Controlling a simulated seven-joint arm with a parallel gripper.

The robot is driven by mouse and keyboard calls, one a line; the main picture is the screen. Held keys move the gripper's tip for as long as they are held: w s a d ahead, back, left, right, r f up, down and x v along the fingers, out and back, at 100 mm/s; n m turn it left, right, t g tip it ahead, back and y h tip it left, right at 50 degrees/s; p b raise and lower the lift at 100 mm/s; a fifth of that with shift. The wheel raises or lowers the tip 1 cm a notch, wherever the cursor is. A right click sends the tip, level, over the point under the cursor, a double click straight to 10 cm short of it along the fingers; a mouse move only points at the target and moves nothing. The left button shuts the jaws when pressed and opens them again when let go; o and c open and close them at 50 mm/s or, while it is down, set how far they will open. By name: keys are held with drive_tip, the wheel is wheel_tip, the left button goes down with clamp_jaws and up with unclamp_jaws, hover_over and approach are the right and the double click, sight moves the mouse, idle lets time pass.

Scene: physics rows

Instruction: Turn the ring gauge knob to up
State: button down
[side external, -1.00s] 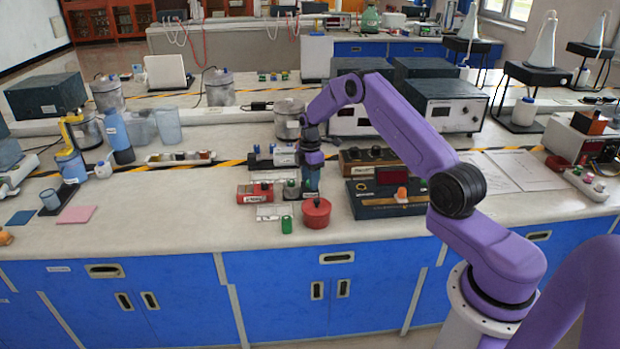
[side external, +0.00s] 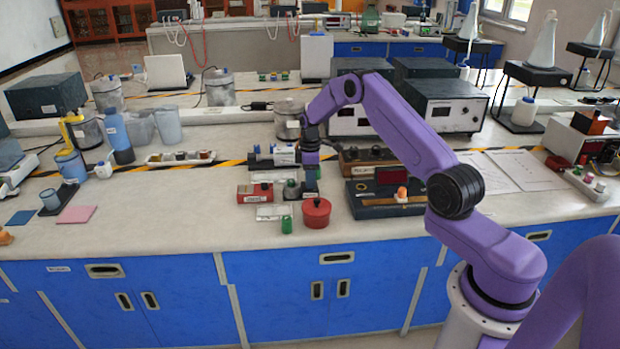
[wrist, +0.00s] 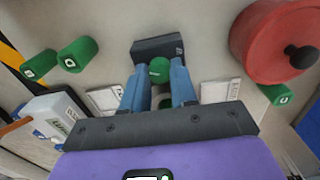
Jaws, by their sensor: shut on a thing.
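A small round green knob (wrist: 159,70) sits against a dark block (wrist: 158,47) in the wrist view. The block's lettering is too small to read, so I cannot confirm it as the ring gauge. My gripper (wrist: 160,86) has its two blue fingers on either side of the knob and is shut on it. In the side view my gripper (side external: 310,186) points down at the small dark unit (side external: 291,191) on the bench, and the knob is hidden there. The direction the knob points cannot be read.
A red lidded pot (side external: 316,212) stands close to my gripper, also large in the wrist view (wrist: 272,45). A red box (side external: 254,193) is to the left, a green cylinder (side external: 287,226) in front. A dark instrument (side external: 388,203) stands right.

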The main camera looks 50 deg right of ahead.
drive_tip(key=m, duration=0.5)
drive_tip(key=shift+m, duration=0.3)
drive_tip(key=m, duration=1.1)
drive_tip(key=shift+m, duration=0.4)
drive_tip(key=m, duration=0.5)
drive_tip(key=shift+m, duration=0.4)
drive_tip(key=c, duration=0.9)
unclamp_jaws()
